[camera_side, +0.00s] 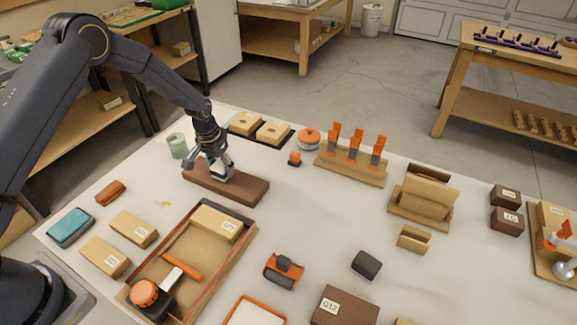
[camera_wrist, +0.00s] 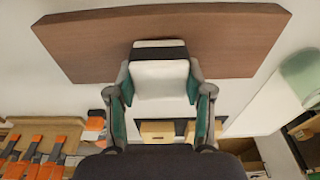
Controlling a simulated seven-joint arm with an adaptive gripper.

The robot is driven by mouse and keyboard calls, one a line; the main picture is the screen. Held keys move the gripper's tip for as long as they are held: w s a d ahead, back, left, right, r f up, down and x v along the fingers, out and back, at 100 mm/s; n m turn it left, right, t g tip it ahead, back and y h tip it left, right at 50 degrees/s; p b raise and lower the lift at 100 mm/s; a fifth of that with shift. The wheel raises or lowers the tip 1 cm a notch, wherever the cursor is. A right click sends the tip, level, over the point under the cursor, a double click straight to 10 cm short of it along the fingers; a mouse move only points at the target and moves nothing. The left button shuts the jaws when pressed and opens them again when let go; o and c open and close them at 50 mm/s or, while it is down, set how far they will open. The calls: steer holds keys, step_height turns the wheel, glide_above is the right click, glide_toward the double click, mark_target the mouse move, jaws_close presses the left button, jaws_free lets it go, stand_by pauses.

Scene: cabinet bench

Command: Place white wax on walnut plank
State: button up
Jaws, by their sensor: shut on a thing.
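The walnut plank (camera_side: 245,188) lies flat on the white bench top, and it also spans the top of the wrist view (camera_wrist: 230,40). The white wax (camera_wrist: 160,80) is a pale block with a dark band at one end, held between my two fingers. My gripper (camera_wrist: 159,92) is shut on it. In the side view my gripper (camera_side: 219,174) is at the left part of the plank, and its fingers mostly hide the wax. In the wrist view the wax overlaps the plank's edge; I cannot tell whether it touches the plank.
A pale green cylinder (camera_side: 177,146) stands just left of the plank. Behind are pale blocks on a dark tray (camera_side: 258,138) and a rack (camera_side: 350,170) with orange-handled tools. A red-rimmed tray (camera_side: 190,245) is in front.

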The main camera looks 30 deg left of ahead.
steer(key=shift+f, duration=0.3)
steer(key=o, duration=1.2)
step_height(320, 180, up, 12)
steer(key=s, duration=0.2)
step_height(320, 180, up, 8)
glide_above(217, 169)
steer(key=s, duration=0.3)
steer(key=s+d+r+t, duration=0.1)
steer(key=s+r+t, duration=0.1)
steer(key=s+r, duration=0.65)
steer(key=s, duration=0.5)
steer(key=s+r+t, duration=0.1)
steer(key=s+r, duration=0.1)
steer(key=s, duration=0.4)
steer(key=s+d+r+t, duration=0.1)
steer(key=s, duration=0.5)
steer(key=shift+s+r, duration=0.3)
steer(key=shift+r, duration=0.05)
